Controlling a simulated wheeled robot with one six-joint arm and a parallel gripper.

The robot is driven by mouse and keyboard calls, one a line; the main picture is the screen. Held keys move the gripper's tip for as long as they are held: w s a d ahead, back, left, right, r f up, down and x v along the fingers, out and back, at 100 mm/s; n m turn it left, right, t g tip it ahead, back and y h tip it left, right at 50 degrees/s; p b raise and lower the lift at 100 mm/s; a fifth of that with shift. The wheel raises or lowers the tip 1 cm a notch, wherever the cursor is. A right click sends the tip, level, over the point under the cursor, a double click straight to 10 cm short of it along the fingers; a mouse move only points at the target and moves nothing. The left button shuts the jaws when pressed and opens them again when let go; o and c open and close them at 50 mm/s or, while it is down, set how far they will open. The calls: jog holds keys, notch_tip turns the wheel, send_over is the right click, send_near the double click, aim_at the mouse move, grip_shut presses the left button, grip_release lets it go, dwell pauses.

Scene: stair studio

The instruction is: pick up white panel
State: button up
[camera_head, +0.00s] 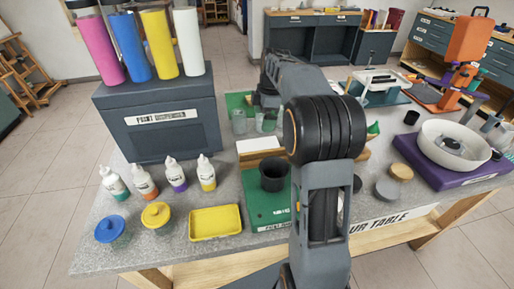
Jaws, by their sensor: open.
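A white panel (258,144), flat and rectangular, lies near the middle of the grey table, just left of my arm's large black elbow joint. A brown wooden piece (262,156) shows along its near edge. My arm rises from the front and reaches over the table. My gripper (266,105) is at the far end, beyond the panel and apart from it. It is small in this view, open, and nothing shows held in it. My elbow and forearm hide part of the table right of the panel.
Clear cups (239,122) stand behind the panel and a dark cup (273,175) in front, on a green board (268,207). A dark paint dispenser (160,115), several bottles and a yellow tray (215,221) are left. A pottery wheel (458,145) is right.

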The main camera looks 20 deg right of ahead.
send_over(258, 145)
jog(key=f, duration=0.4)
jog(key=d+f, duration=0.1)
jog(key=f, duration=0.1)
jog(key=shift+b, duration=0.35)
jog(key=shift+a+f+b, duration=0.2)
jog(key=shift+f, duration=1.15)
jog(key=shift+a+f+b, duration=0.15)
jog(key=shift+a+f, duration=0.05)
jog(key=shift+f, duration=1.15)
jog(key=c, duration=0.9)
jog(key=shift+r, duration=0.1)
